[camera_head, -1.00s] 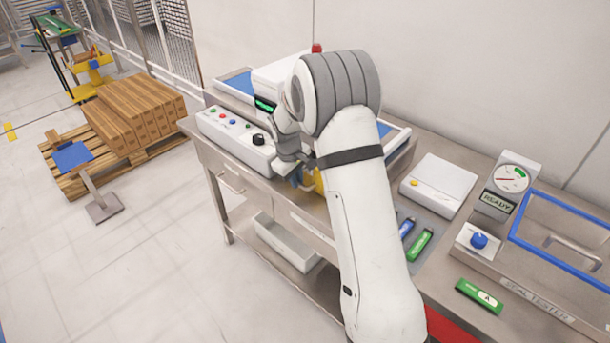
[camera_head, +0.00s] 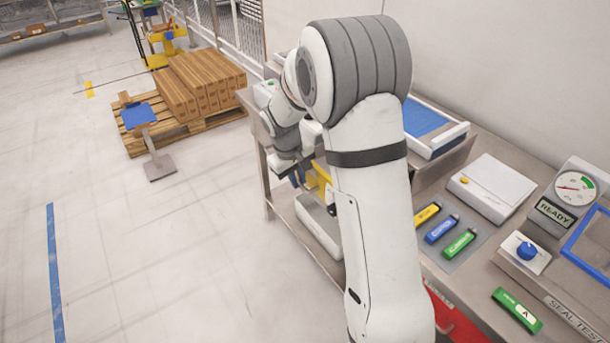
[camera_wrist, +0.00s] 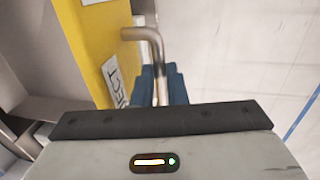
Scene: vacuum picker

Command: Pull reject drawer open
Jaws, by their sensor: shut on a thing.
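The yellow reject drawer front (camera_wrist: 90,45) fills the upper left of the wrist view, with part of a white label showing on it. Its bent metal handle (camera_wrist: 146,34) runs down between the blue fingers of my gripper (camera_wrist: 158,78). The gripper is shut on the handle. In the head view a patch of the yellow drawer (camera_head: 320,177) shows beside my gripper (camera_head: 299,178), at the front of the steel table. My arm hides most of the drawer, so I cannot tell how far it is open.
A white bin (camera_head: 318,222) sits on the table's lower shelf. Yellow, blue (camera_head: 441,229) and green packs lie on the table, near a white scale (camera_head: 492,187). A pallet of cartons (camera_head: 205,85) and a stand (camera_head: 158,165) are left. The floor between is clear.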

